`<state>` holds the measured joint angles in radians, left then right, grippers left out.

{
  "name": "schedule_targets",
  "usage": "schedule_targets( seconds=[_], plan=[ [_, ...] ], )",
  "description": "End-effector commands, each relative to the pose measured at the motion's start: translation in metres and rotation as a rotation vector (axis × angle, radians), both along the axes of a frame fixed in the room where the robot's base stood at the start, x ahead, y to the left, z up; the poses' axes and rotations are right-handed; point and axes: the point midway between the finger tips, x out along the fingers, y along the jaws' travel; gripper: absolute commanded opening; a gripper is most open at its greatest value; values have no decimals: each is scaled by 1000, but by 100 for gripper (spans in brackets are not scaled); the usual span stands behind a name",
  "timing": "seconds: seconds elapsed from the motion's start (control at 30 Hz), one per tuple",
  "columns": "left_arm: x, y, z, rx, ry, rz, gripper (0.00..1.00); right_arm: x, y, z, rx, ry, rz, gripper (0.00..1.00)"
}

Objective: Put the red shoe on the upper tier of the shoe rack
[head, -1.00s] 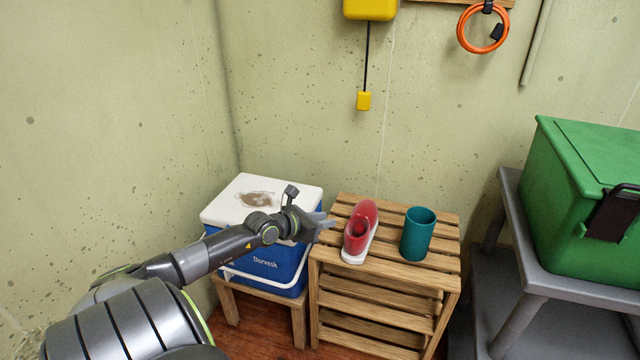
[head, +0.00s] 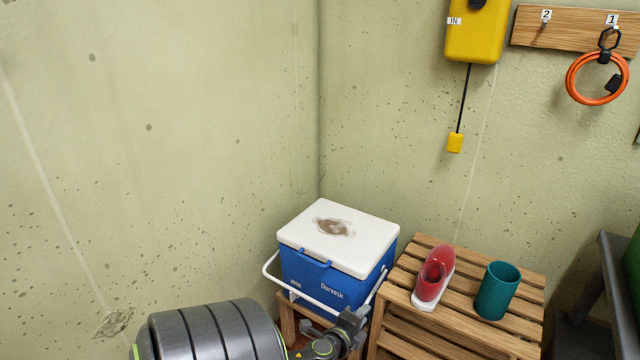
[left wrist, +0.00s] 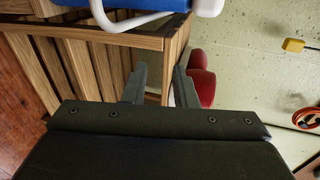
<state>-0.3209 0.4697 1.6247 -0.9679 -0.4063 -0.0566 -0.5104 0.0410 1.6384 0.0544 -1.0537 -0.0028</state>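The red shoe (head: 435,277), with a white sole, stands on the slatted top of the wooden shoe rack (head: 460,339), at its left part. My left gripper (head: 352,326) is low in the head view, to the left of the shoe and apart from it, near the rack's left edge. In the left wrist view its two fingers (left wrist: 158,86) are spread with nothing between them. The shoe (left wrist: 201,78) shows there beyond the right finger, which hides part of it. My right gripper is not in view.
A teal cup (head: 497,290) stands right of the shoe on the rack top. A blue cooler (head: 330,285) with a white lid and handle stands on a wooden stool, left of the rack. A grey shelf (head: 612,270) is at the right. Concrete walls close off the left and back.

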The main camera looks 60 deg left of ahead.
Motion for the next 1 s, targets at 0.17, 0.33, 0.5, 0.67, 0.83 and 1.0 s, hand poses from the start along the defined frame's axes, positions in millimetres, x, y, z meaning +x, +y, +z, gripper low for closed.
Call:
schedule_targets(
  seconds=[0.17,0.33,0.5,0.67,0.83,1.0],
  plan=[
    [-65,-25,-73,-375,81,320,25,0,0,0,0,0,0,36],
    [-133,-78,-138,-715,214,615,25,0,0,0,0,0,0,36],
    [-191,-151,-179,-1007,374,856,25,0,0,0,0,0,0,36],
    [-221,-201,-192,-1176,484,981,25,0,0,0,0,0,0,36],
    [-230,-219,-194,-1233,523,1021,25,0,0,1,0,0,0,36],
    [-230,-219,-194,-1233,523,1021,25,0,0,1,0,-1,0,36]
  ],
)
